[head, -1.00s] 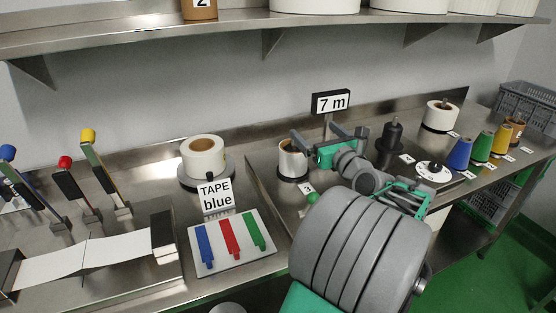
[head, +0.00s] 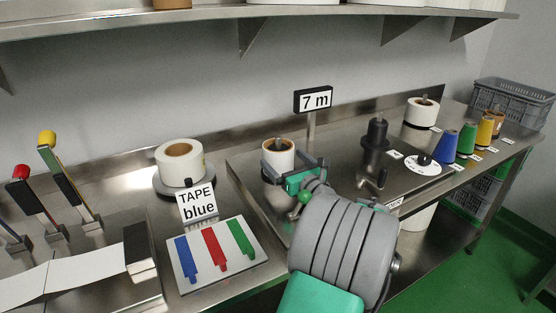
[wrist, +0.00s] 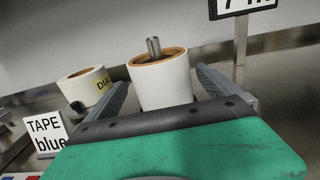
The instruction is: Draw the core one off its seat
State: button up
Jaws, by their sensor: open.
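A white core (head: 279,153) with a brown inner ring stands upright on a metal pin at the left end of the steel fixture. It also shows in the wrist view (wrist: 165,85), the pin rising through its middle. My gripper (head: 288,170) is open around it, and in the wrist view one finger of my gripper (wrist: 162,88) lies on each side. I cannot tell whether either finger touches it. Its base is hidden behind my gripper. Another white roll (head: 423,112) sits on a pin farther right. I cannot read which core is numbered one.
A tape roll (head: 183,163) and a "TAPE blue" sign (head: 197,203) stand to the left. A "7 m" sign (head: 314,99) rises behind. A black post (head: 376,137), a white dial (head: 423,166) and coloured cones (head: 467,139) stand to the right.

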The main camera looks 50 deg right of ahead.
jog(key=x, duration=0.4)
jog(key=shift+w+d, duration=0.15)
jog(key=shift+w, duration=0.1)
jog(key=shift+c, duration=0.2)
jog(key=c, duration=1.3)
jog(key=shift+r, duration=0.1)
notch_tip(320, 180, up, 10)
jog(key=shift+f+p, duration=0.1)
jog(key=shift+p, duration=0.6)
jog(key=shift+s+r+p, duration=0.1)
jog(key=shift+r+p, duration=1.85)
jog(key=shift+p, duration=0.4)
